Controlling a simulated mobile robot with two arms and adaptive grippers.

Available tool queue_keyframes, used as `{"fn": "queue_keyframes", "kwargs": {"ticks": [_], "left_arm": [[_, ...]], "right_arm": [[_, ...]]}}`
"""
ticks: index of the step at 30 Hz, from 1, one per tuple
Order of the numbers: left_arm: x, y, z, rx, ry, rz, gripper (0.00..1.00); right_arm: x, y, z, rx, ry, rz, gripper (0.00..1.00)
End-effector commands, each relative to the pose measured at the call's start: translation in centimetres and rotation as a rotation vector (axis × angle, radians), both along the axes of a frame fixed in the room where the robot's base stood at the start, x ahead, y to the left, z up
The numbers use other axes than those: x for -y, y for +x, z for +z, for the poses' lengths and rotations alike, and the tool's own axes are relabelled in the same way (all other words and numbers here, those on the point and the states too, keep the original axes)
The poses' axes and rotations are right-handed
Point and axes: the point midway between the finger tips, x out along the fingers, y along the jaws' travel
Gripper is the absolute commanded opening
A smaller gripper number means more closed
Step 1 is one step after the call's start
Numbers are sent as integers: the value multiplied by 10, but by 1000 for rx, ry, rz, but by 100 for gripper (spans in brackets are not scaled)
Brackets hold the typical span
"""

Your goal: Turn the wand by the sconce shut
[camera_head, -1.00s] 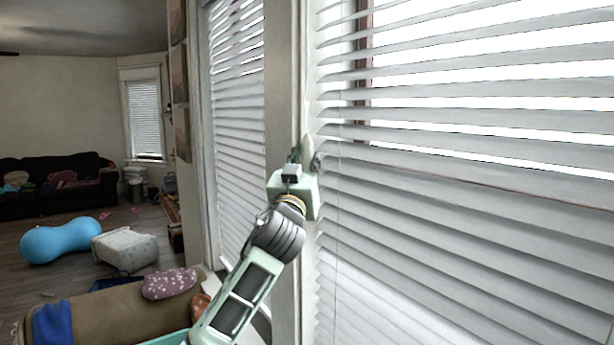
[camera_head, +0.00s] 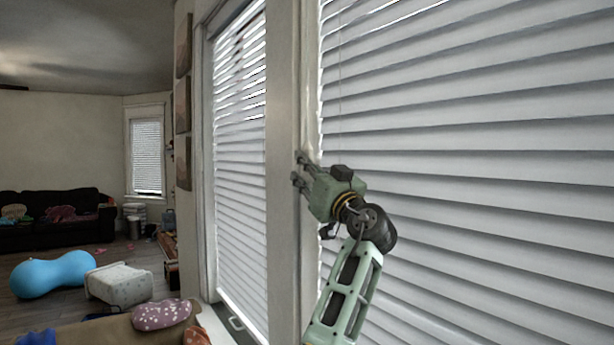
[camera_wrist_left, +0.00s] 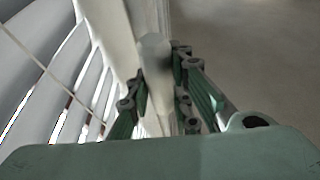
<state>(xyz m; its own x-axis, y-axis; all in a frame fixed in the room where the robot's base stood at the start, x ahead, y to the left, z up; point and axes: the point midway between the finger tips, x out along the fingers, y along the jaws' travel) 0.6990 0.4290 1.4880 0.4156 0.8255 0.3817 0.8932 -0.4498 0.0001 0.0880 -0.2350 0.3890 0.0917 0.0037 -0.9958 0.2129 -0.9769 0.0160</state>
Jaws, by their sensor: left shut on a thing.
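A pale rod, which looks like the wand (camera_wrist_left: 155,48), stands between my left fingers in the left wrist view. My left gripper (camera_wrist_left: 160,90) is shut on it. In the head view, my left gripper (camera_head: 300,172) is at the window post, with its fingers pointing left at the near edge of the large right blind (camera_head: 450,170). The wand is hard to make out there. The blind's slats are tilted nearly flat together, with thin bright gaps near the top. I cannot make out a sconce. My right gripper is not in view.
A second blind (camera_head: 238,160) hangs left of the post (camera_head: 283,150), with bright gaps at its top. Pictures (camera_head: 183,105) hang on the wall beyond. A blue peanut ball (camera_head: 52,274), a pale ottoman (camera_head: 119,283) and a dark sofa (camera_head: 50,222) are at the left.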

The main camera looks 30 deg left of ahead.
Motion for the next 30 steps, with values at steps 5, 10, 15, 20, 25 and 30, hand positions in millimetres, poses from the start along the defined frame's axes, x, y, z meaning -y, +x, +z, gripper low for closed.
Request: {"fn": "queue_keyframes", "kwargs": {"ticks": [5,10,15,20,25,30], "left_arm": [[1,0,1,-2,3,31,0],[0,0,1,-1,4,37,0],[0,0,2,-1,5,37,0],[0,0,2,-1,5,37,26],[0,0,1,1,3,37,39],[0,0,1,0,2,37,39]], "right_arm": [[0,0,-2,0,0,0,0],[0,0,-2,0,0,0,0],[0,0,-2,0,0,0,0],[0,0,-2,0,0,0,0],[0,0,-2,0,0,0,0],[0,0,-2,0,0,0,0]]}}
